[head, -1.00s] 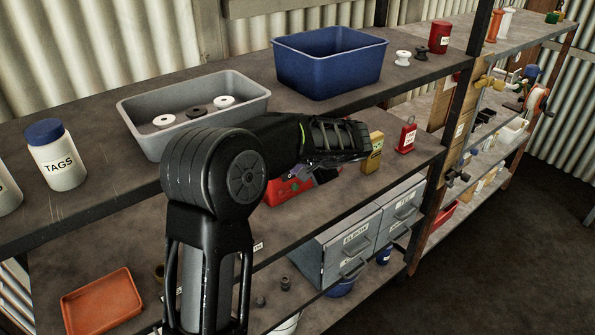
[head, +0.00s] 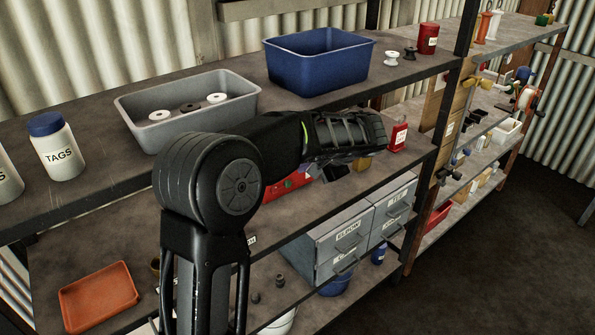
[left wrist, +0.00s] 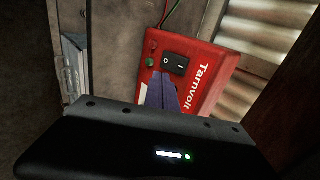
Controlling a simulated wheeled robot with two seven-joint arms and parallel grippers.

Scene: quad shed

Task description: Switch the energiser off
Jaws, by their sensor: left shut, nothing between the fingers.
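The energiser is a red box marked Tarnvolt (left wrist: 205,82) in the left wrist view, with a black rocker switch (left wrist: 175,64) marked O and I. A small green round part sits beside the switch. In the head view part of the red energiser (head: 287,185) shows on the middle shelf, the rest hidden behind my left arm. My left gripper (left wrist: 163,80) is shut and empty, its fingertips in front of the box close below the switch. I cannot tell whether they touch it. My right gripper is not in view.
A yellow item (head: 362,163) and a red tagged item (head: 398,137) stand right of my left gripper. Grey drawers (head: 345,240) are below. A grey tray (head: 240,98) and a blue bin (head: 325,70) stand on the shelf above. Red and green wires run from the energiser.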

